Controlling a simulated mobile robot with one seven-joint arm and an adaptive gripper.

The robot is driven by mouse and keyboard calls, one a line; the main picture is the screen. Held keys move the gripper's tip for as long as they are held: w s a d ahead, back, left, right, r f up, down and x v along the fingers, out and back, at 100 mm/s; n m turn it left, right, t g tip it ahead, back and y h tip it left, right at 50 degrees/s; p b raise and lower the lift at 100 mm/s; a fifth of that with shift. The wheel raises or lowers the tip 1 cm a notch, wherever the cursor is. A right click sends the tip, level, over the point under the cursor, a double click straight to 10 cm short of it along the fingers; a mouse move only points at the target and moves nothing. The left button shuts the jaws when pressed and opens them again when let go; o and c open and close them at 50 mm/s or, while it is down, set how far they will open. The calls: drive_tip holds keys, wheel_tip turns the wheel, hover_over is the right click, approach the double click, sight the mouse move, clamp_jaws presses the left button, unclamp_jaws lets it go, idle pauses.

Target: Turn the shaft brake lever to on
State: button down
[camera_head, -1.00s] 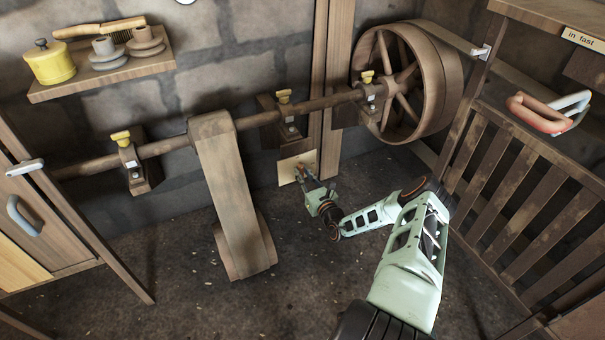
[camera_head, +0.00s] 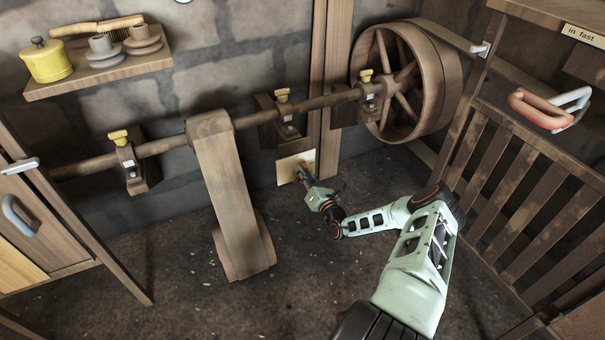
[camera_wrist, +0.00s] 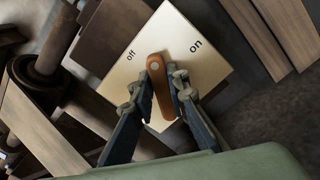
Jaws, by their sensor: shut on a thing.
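The shaft brake lever (camera_wrist: 159,94) is a brown bar with a light round pin near its upper end. It is mounted on a cream plate (camera_wrist: 191,48) marked "off" at the left and "on" at the right. In the wrist view the lever's upper end lies between the two words. My gripper (camera_wrist: 167,74) has a finger on each side of the lever and is shut on it. In the head view the plate (camera_head: 287,171) is low on the wall, with my gripper (camera_head: 304,176) at its lower right; the lever is hardly visible there.
A shaft (camera_head: 168,145) with yellow-capped bearings runs above the plate to a large wooden pulley wheel (camera_head: 449,78). A wide wooden belt casing (camera_head: 226,190) stands left of the plate. A slatted wooden railing (camera_head: 517,195) is at the right. The floor around is clear.

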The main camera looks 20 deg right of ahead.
drive_tip(key=m, duration=0.3)
drive_tip(key=f+m+b, duration=0.1)
drive_tip(key=m, duration=0.3)
drive_tip(key=m+b, duration=0.1)
drive_tip(key=m, duration=0.3)
drive_tip(key=shift+d+f, duration=0.2)
idle(0.5)
drive_tip(key=c, duration=1.9)
unclamp_jaws()
drive_tip(key=s, duration=1.2)
drive_tip(key=shift+d+r, duration=0.1)
drive_tip(key=shift+d, duration=0.1)
